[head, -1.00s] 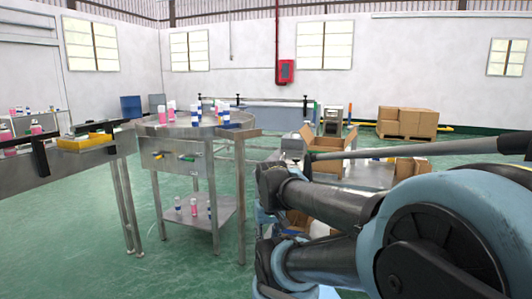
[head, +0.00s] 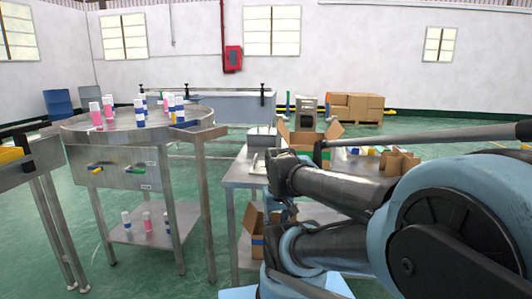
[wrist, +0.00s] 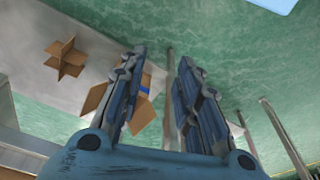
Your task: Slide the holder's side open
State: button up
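No holder with a sliding side can be made out for certain. A small grey block-like thing (head: 262,137) stands on the steel side table (head: 240,172) in the head view, partly behind my arm; I cannot tell whether it is the holder. My gripper (wrist: 162,58) is open and empty in the wrist view, its two fingers apart and touching nothing. In the head view my gripper cannot be made out behind the arm links. An open cardboard box (wrist: 96,103) lies beyond the left finger, which partly hides it.
A round steel table (head: 118,130) with several pink and blue cans stands at left. The divider also shows in the wrist view (wrist: 67,60). Green floor lies around the tables.

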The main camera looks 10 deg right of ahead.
jog(key=shift+w+d, duration=0.15)
jog(key=shift+w, duration=0.05)
notch_tip(320, 180, up, 26)
jog(key=r+m+g+y, duration=0.1)
jog(key=m+g+y, duration=0.1)
jog(key=m, duration=0.2)
send_over(256, 156)
jog(key=s+d, duration=0.1)
jog(key=d, duration=0.2)
jog(key=a+f, duration=0.1)
jog(key=f, duration=0.4)
jog(key=a+f, duration=0.1)
jog(key=f, duration=0.5)
jog(key=a+f, duration=0.1)
jog(key=f, duration=0.4)
jog(key=shift+w+f, duration=0.35)
